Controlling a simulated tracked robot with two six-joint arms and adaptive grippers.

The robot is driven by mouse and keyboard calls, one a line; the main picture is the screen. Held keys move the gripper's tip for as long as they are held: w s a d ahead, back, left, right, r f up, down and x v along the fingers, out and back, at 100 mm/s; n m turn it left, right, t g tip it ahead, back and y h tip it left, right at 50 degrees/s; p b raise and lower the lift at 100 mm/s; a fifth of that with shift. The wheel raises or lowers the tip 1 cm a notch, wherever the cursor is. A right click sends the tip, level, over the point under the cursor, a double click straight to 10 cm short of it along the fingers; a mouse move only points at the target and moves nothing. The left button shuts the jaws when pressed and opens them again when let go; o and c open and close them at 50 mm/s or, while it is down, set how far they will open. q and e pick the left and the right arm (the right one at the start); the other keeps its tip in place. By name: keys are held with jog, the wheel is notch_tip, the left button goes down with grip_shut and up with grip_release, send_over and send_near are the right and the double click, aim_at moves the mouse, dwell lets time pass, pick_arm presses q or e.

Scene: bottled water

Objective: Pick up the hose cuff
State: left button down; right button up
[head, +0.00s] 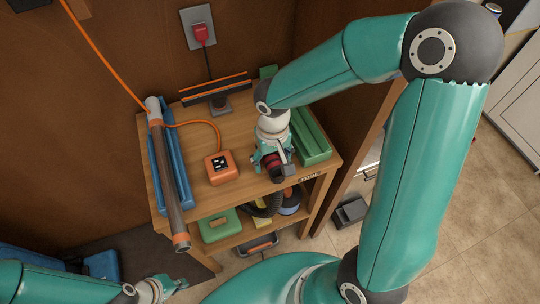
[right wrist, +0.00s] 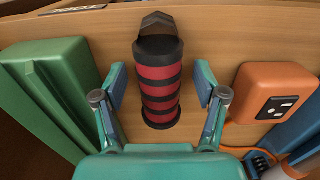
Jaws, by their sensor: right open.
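The hose cuff (right wrist: 160,97), a red and black banded cylinder, lies on the wooden table top near its front edge. In the head view the cuff (head: 275,172) shows partly under my right gripper. My right gripper (right wrist: 161,88) is open, with one finger on each side of the cuff and a visible gap to both. In the head view the right gripper (head: 270,163) points down at the cuff. My left gripper (head: 168,287) is low at the left, away from the table; its opening is unclear.
A green block (right wrist: 50,100) and an orange socket box (right wrist: 275,92) flank the cuff. A blue tray (head: 178,180) with a long tube (head: 167,170) lies at the table's left. The lower shelf holds a green case (head: 219,225) and a dark hose (head: 262,208).

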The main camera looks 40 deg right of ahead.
jog(key=shift+c, duration=0.2)
jog(key=c, duration=1.2)
